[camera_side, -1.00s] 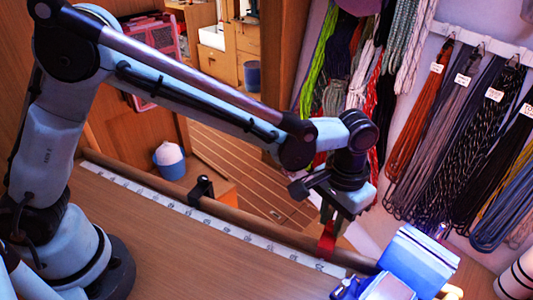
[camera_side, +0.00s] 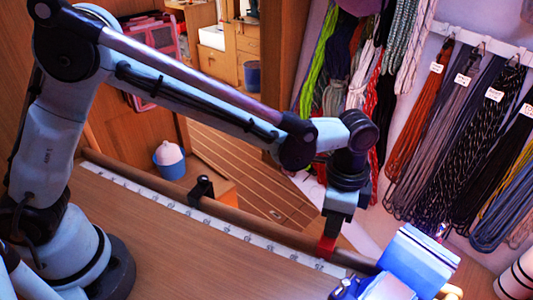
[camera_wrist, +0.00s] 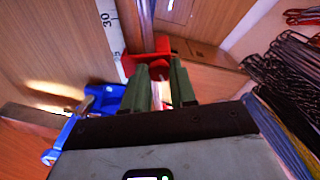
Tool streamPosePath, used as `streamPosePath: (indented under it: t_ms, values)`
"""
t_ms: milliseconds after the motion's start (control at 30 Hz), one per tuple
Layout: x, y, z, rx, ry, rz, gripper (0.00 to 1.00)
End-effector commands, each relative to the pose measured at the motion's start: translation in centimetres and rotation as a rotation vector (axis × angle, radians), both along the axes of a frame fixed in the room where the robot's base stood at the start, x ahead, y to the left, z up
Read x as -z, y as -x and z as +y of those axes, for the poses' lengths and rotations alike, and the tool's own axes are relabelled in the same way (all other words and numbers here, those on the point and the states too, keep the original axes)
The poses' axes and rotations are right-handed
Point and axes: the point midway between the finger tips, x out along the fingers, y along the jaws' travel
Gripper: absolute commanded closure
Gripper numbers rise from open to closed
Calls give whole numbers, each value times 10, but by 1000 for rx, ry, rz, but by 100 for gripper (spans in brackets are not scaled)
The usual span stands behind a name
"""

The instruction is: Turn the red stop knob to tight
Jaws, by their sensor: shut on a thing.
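The red stop (camera_side: 326,247) sits at the rail by the ruler, near the rail's right end in the side view. In the wrist view the red stop (camera_wrist: 165,47) shows beyond my fingers, with red on both sides of them. My gripper (camera_side: 329,234) points down onto it. In the wrist view my gripper (camera_wrist: 160,78) has its two green fingers close together, shut on the red stop knob. The fingers hide most of the knob, so its angle and tightness cannot be read.
A white ruler (camera_side: 210,222) runs along the wooden rail (camera_side: 262,233). A blue clamp-like part (camera_side: 345,288) and a blue box (camera_side: 415,262) stand close at the right. Coiled lines (camera_side: 455,140) hang behind. The bench top is clear.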

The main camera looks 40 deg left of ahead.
Motion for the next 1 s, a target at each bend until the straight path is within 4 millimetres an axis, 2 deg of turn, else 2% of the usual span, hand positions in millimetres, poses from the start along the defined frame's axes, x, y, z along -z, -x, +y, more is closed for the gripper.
streamPosePath:
  t_ms: [433,1000]
  values:
    - [0,0,0,295,1,0,100]
    - [0,0,0,371,1,0,100]
